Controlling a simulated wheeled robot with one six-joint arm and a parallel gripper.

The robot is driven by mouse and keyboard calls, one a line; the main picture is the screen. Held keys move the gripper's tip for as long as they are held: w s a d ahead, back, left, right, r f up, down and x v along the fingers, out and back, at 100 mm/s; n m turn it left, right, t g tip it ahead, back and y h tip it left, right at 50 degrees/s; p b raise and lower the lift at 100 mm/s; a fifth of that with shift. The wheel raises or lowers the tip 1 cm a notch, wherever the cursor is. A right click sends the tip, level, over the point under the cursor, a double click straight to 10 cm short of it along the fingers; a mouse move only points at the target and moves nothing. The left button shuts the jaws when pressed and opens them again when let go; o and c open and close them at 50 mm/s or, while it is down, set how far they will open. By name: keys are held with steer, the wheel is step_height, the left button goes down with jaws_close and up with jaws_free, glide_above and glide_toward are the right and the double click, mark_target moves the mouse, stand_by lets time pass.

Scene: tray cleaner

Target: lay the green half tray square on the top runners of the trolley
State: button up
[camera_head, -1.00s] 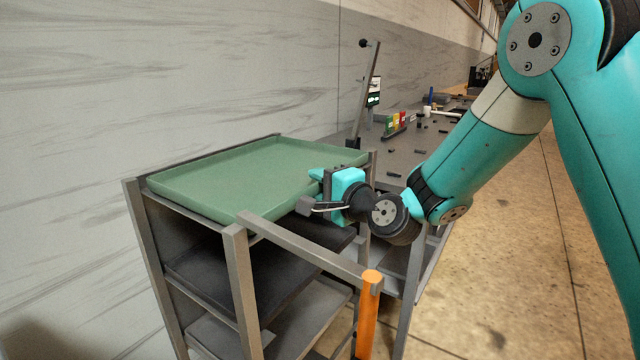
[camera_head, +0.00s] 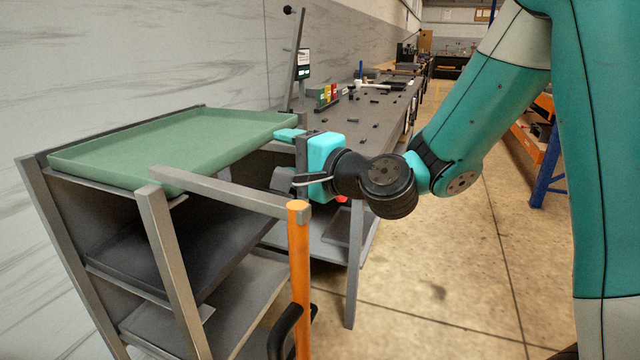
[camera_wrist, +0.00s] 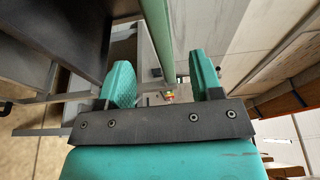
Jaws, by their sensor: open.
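The green half tray (camera_head: 180,145) lies on top of the trolley (camera_head: 160,240), its sides roughly in line with the top frame. Its near corner comes close to the front upright; whether every edge bears on the runners is hidden. My gripper (camera_head: 284,148) is at the tray's right edge, its fingers pointing at that edge. In the wrist view my gripper's two teal fingers (camera_wrist: 162,75) are spread apart, and the tray's green edge (camera_wrist: 160,40) shows as a strip between and beyond them. The gripper is open and holds nothing; I cannot tell whether a finger touches the tray.
Lower dark shelves (camera_head: 180,250) sit under the tray. An orange post (camera_head: 299,255) stands at the trolley's near right corner, below my gripper. A grey workbench (camera_head: 375,120) with small items stands behind. The floor to the right (camera_head: 440,270) is clear.

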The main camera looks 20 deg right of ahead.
steer(key=b+v, duration=0.7)
